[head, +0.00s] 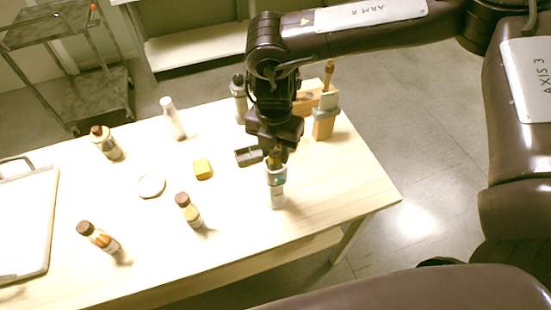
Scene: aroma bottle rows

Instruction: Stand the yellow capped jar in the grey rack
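A pale jar (277,190) with a grey-green band and a yellowish-brown top is upright near the table's front right. My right gripper (275,158) points straight down over it, with its fingertips at the jar's top. The fingers hide part of the cap, and I cannot tell whether they are closed on it or whether the jar's base touches the table. The small dark grey rack (243,158) lies just left of and behind the jar, partly behind my gripper. My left gripper is not in view.
Several bottles stand around: brown-capped ones (190,211) (99,237) (106,143), a white one (173,119) and a grey one (239,99). A yellow block (203,169) and white dish (151,186) lie mid-table. A wooden holder (324,127) is at right, a white tray (48,225) at left.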

